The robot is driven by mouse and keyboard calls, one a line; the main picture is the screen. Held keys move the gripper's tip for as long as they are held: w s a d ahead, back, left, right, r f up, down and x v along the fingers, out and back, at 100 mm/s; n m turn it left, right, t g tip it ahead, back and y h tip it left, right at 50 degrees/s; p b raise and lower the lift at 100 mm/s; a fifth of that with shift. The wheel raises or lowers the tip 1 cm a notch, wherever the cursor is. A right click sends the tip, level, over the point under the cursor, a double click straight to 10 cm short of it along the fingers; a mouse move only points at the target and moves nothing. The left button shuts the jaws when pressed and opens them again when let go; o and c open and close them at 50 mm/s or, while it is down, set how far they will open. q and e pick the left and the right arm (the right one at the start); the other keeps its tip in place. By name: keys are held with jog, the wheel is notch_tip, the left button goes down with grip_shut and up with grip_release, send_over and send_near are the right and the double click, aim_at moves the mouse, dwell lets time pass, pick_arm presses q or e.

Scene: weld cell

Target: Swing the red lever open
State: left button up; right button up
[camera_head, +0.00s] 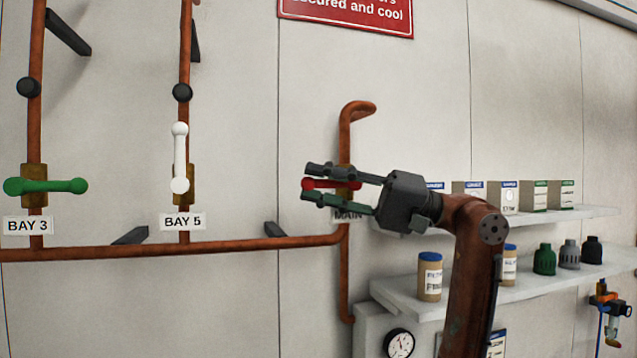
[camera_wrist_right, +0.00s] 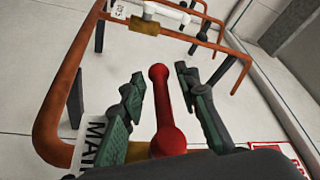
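The red lever (camera_head: 318,184) lies level across the copper pipe above the MAIN label (camera_head: 349,216) in the head view. My right gripper (camera_head: 310,183) is open, with one finger above the lever and one below it. In the right wrist view the red lever (camera_wrist_right: 161,100) runs between the two open fingers of my right gripper (camera_wrist_right: 157,82), with gaps on both sides. The lever's pivot end is partly hidden by the gripper in the head view. My left gripper is in neither view.
A white lever (camera_head: 180,158) stands upright at BAY 5 and a green lever (camera_head: 45,186) lies level at BAY 3. A horizontal copper pipe (camera_head: 215,248) runs below them. Shelves (camera_head: 545,283) with bottles and boxes are at the right, behind my right arm.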

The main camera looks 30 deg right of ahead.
jog(key=shift+w+a, duration=0.1)
jog(key=shift+a, duration=0.05)
jog(key=shift+c, duration=0.3)
grip_shut()
dwell(0.3)
